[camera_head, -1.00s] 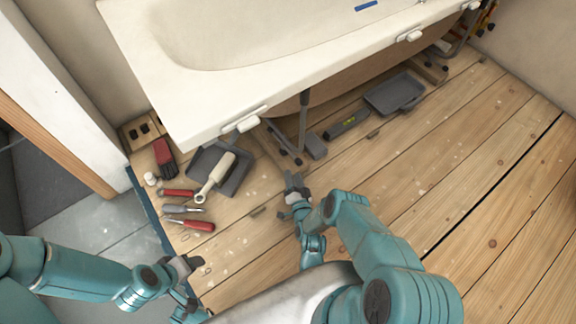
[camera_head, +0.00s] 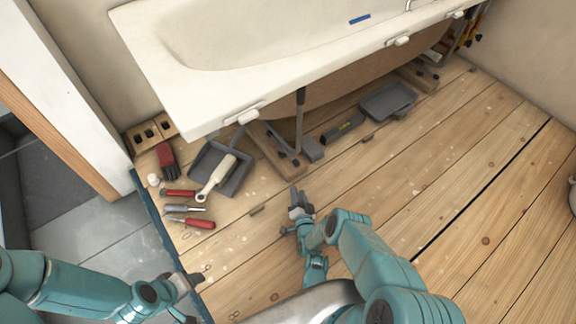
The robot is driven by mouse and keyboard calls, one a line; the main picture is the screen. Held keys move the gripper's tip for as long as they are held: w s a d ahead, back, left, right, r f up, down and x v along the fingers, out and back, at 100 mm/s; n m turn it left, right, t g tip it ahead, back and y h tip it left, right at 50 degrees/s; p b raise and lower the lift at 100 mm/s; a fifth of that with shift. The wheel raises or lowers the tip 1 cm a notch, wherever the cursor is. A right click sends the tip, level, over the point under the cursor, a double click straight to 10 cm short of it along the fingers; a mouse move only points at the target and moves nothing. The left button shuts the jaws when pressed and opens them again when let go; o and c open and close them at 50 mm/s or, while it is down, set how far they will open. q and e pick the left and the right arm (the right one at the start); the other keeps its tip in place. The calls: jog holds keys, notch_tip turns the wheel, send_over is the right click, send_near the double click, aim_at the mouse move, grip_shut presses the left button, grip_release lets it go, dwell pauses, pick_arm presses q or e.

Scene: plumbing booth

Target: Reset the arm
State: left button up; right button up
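My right gripper (camera_head: 297,203) is over the wooden floor in front of the bathtub, with nothing seen in it. Its fingers look close together, but the gap between them is too small to judge. My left gripper (camera_head: 192,279) is at the lower left, near the edge of the wooden floor. It appears empty, and its finger gap is not clear. Both arms are bent low in front of me, and neither gripper touches an object that I can see.
A white bathtub (camera_head: 300,75) spans the back. A grey tray (camera_head: 388,101) and a level (camera_head: 343,128) lie under the tub.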

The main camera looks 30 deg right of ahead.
pick_arm(q)
jog(key=shift+s+a, duration=0.1)
jog(key=shift+s, duration=0.05)
dwell(0.3)
pick_arm(e)
jog(key=shift+w, duration=0.1)
